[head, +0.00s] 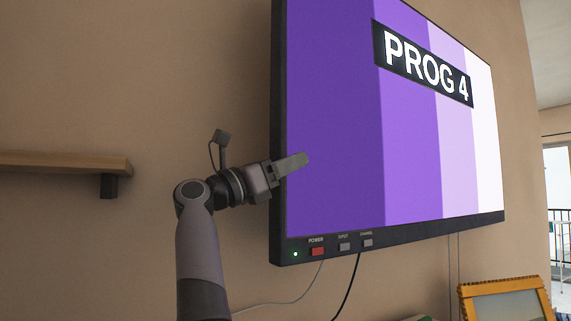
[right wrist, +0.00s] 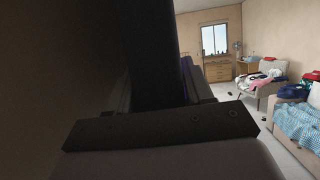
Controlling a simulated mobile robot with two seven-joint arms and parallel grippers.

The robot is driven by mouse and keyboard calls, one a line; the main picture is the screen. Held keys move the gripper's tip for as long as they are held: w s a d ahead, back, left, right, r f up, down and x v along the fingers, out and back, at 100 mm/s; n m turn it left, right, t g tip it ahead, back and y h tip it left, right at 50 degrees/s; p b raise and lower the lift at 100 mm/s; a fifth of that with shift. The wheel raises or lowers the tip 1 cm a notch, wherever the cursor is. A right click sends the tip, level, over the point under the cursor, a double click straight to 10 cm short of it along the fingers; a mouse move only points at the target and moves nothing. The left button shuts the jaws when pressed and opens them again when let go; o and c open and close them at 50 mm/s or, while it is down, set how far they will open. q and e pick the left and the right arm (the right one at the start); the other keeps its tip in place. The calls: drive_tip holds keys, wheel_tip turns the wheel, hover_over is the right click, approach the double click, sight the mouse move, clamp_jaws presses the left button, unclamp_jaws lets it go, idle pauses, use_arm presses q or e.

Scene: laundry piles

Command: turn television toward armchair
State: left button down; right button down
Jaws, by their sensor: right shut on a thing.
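The television (head: 400,150) hangs on the wall, its screen lit with purple and white bands and the words "PROG 4". In the right wrist view a dark upright band (right wrist: 152,50), which looks like the television's edge, fills the jaws. An armchair (right wrist: 271,68) with clothes on it stands at the right of that view. My left gripper is not in view.
A wooden shelf (head: 62,163) juts from the wall at the left. Cables hang below the television. A yellow-framed item (head: 468,303) stands at the lower right. A sofa with a blue blanket (right wrist: 298,122) is in the right wrist view, with open floor (right wrist: 225,125) beside it.

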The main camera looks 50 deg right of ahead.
drive_tip(key=shift+s+f, duration=0.2)
drive_tip(key=shift+s, duration=0.1)
drive_tip(key=c, duration=0.6)
unclamp_jaws()
drive_tip(key=shift+o, duration=0.2)
drive_tip(key=shift+s+r, duration=0.15)
drive_tip(key=shift+s, duration=0.1)
drive_tip(key=b+v, duration=0.1)
drive_tip(key=v, duration=0.6)
drive_tip(key=shift+w, duration=0.15)
drive_tip(key=shift+a, duration=0.1)
